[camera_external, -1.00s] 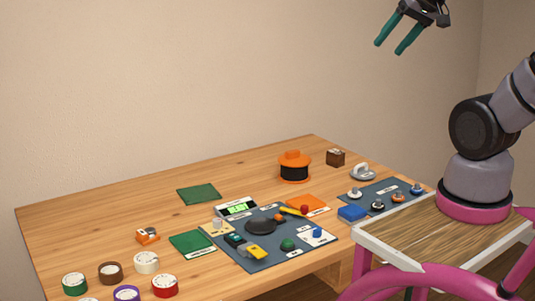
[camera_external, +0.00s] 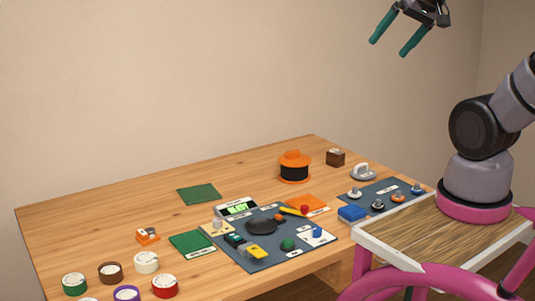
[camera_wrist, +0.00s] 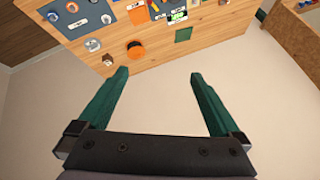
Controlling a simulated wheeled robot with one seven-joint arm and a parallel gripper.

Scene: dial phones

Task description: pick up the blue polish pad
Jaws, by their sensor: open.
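The blue polish pad (camera_external: 352,213) appears as a small flat blue block. It lies on the wooden table near the right front edge, just left of the dark mat with several knobs. My gripper (camera_external: 388,48) is high above the table at the upper right, well away from the pad. Its two green fingers are spread with nothing between them. In the wrist view my gripper (camera_wrist: 160,75) is also open and empty, with the wall behind the fingers. The pad is not clearly shown there.
A dark mat (camera_external: 370,188) with several knobs lies right of the pad. A larger mat (camera_external: 262,262) with several small parts lies to its left. An orange-and-black spool (camera_external: 294,167) stands behind. Several tape rolls (camera_external: 146,263) stand front left. The table's back left is mostly clear.

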